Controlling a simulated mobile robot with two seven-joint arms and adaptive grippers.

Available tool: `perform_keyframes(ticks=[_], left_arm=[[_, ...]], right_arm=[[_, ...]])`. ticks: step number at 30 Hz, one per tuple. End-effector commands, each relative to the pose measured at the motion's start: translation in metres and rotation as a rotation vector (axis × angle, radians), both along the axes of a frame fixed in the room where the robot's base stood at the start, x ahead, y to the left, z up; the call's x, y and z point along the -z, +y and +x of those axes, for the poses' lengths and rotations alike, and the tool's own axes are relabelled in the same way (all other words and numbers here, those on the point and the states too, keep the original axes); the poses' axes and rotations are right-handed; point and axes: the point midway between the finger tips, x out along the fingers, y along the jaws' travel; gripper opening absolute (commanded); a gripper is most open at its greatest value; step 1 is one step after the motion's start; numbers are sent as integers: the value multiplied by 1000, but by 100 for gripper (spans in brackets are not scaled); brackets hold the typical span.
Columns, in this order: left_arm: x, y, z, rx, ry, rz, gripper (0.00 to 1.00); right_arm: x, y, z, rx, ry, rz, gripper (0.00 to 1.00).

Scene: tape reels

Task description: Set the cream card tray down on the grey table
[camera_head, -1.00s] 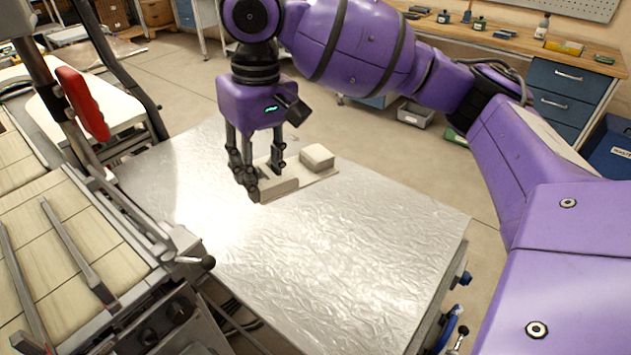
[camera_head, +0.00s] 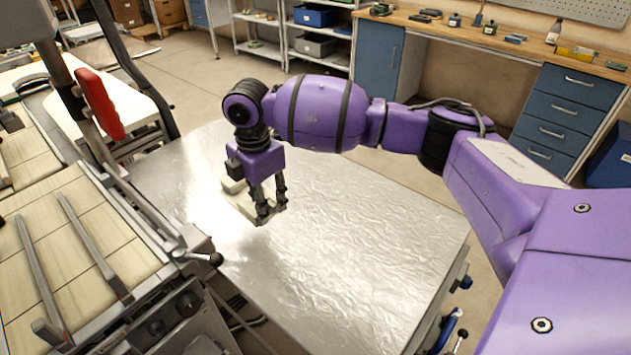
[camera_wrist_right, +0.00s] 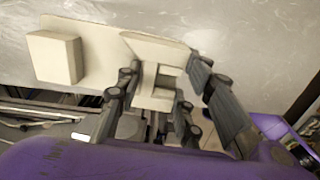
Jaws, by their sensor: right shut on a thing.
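The cream card tray (camera_head: 240,203) is mostly hidden behind my right gripper (camera_head: 268,209) in the head view. It is over the left part of the grey table (camera_head: 345,245). In the right wrist view the tray (camera_wrist_right: 105,62) is a flat cream plate with a raised block (camera_wrist_right: 55,58) at its left and an upright part between the fingers. My right gripper (camera_wrist_right: 163,82) is shut on that upright part and points down. I cannot tell whether the tray's underside touches the table. My left gripper is not in view.
A machine with a tiled bed (camera_head: 65,250) and a red handle (camera_head: 98,103) stands close along the table's left side. The table's middle and right are bare. A wooden workbench (camera_head: 500,38) with blue drawers stands behind.

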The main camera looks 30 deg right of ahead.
Motion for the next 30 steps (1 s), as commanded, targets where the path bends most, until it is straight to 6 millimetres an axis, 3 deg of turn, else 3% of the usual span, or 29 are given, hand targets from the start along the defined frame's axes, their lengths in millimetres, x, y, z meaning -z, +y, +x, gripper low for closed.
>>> perform_keyframes(ticks=[5,24,30], left_arm=[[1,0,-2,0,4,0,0],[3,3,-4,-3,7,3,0],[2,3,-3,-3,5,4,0]], right_arm=[[12,0,1,-74,-1,1,7],[102,-1,1,-75,0,1,7],[106,0,2,-77,-4,3,7]])
